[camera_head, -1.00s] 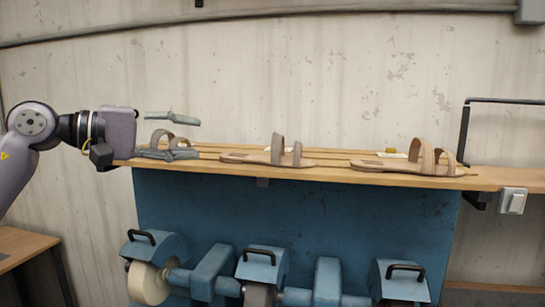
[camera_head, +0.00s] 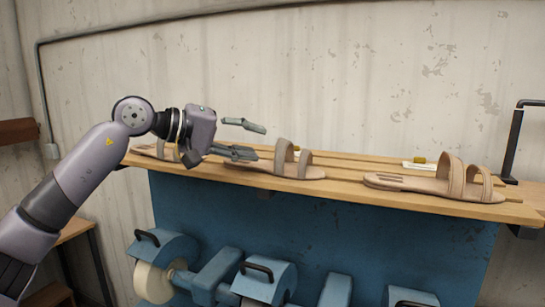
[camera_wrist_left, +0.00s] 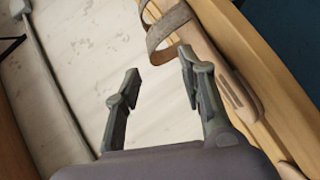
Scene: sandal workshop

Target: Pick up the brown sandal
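Three brown-tan sandals lie on a slatted wooden shelf (camera_head: 340,190): a left sandal (camera_head: 146,151), a middle sandal (camera_head: 283,155) and a right sandal (camera_head: 455,178). Their colours look alike. My left gripper (camera_head: 258,142) is open and empty, its fingers reaching toward the straps of the middle sandal. Its arm partly hides the left sandal. In the left wrist view, a sandal (camera_wrist_left: 228,80) lies at the upper right, its strap loop just past the open fingers (camera_wrist_left: 159,63). The right finger overlaps the sole's edge in this view; contact cannot be told. My right gripper is out of view.
A blue machine (camera_head: 300,222) with grinding wheels stands below the shelf. A wall (camera_head: 360,70) is close behind. A black metal frame (camera_head: 514,140) stands at the right.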

